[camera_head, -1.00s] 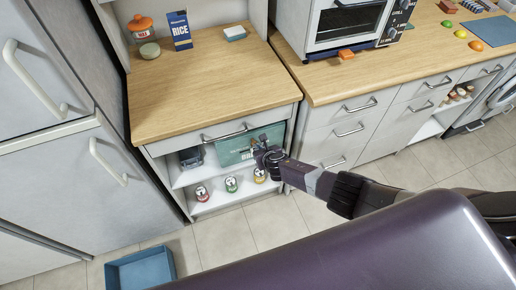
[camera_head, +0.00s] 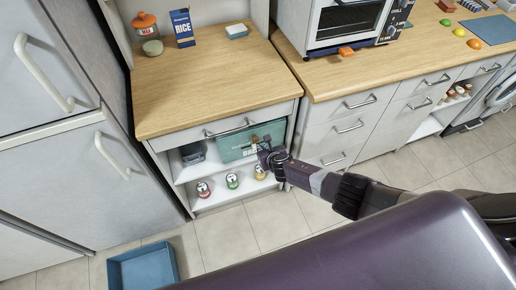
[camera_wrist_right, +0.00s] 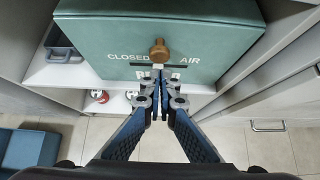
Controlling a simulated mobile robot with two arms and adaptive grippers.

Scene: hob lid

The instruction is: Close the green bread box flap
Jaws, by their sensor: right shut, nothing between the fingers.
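The green bread box (camera_head: 235,146) stands on the upper shelf of the open cabinet under the wooden counter. In the right wrist view its green front (camera_wrist_right: 215,42) fills the top, with "CLOSED" and "AIR" lettering and a brown round knob (camera_wrist_right: 158,48). My right gripper (camera_head: 264,150) is at the right part of the box front, just below the knob. In the wrist view its fingertips (camera_wrist_right: 159,74) are together and empty, overlapping the lower front edge; I cannot tell whether they touch it. How far the flap stands open is unclear. My left gripper is out of view.
A dark container (camera_head: 192,153) sits left of the box. A blue bin (camera_head: 143,267) is on the floor.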

